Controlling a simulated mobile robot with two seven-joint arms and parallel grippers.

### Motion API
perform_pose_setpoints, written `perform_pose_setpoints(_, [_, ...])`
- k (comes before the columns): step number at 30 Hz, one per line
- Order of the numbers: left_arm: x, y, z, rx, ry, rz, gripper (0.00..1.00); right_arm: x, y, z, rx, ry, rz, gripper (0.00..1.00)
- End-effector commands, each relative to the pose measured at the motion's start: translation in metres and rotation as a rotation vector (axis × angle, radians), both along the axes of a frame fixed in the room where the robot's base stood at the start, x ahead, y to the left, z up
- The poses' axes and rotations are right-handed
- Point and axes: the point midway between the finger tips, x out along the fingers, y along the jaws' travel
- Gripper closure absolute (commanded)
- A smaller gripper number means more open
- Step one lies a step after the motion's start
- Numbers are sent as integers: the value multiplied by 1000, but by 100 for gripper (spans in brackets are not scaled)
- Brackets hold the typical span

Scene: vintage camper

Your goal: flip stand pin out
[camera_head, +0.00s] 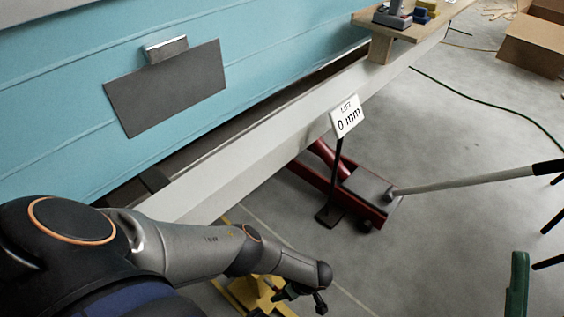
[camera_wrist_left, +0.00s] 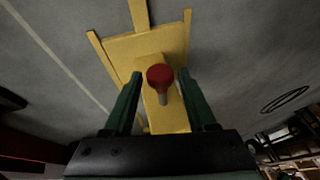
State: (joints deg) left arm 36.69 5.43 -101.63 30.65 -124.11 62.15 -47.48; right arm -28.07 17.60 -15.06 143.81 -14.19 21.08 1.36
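The stand pin has a round red knob (camera_wrist_left: 160,77) on a short metal shaft. In the left wrist view it stands over the yellow stand (camera_wrist_left: 178,121). The stand also shows low in the head view (camera_head: 262,293), partly hidden by my left arm. My left gripper (camera_wrist_left: 160,74) is open, its two green fingers on either side of the knob, with a gap on each side. In the head view my left gripper (camera_head: 300,294) is small and dark beside the stand. A green piece at the bottom right looks like a finger of my right gripper (camera_head: 517,285); its opening is not shown.
A red floor jack (camera_head: 325,160) with a long handle (camera_head: 460,184) sits under the pale beam (camera_head: 270,143). A sign reading 0 mm (camera_head: 347,116) stands on a black post beside it. A cardboard box (camera_head: 535,43) and a green hose lie farther back. Open concrete floor is at the right.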

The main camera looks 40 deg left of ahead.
Motion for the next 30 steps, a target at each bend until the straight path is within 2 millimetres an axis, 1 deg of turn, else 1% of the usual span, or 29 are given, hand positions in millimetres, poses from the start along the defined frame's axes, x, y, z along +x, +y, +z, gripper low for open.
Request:
perform_pose_setpoints(1, [0,1,0,2,0,1,36,0,0,0,0,0,0,7])
perform_pose_setpoints(3, [0,2,0,3,0,1,29,0,0,0,0,0,0,7])
perform_pose_setpoints(11, [0,2,1,5,0,1,29,0,0,1,0,0,0,7])
perform_pose_setpoints(14, [2,0,8,4,-1,1,29,0,0,7,3,0,2,7])
perform_pose_setpoints(17, [4,-6,23,3,-2,0,29,0,-1,18,12,1,4,7])
perform_pose_setpoints(24, [14,-27,73,2,-1,0,29,-2,-6,54,44,-12,14,7])
perform_pose_setpoints(30, [20,-41,102,3,-1,-1,29,-3,-9,72,61,-18,18,7])
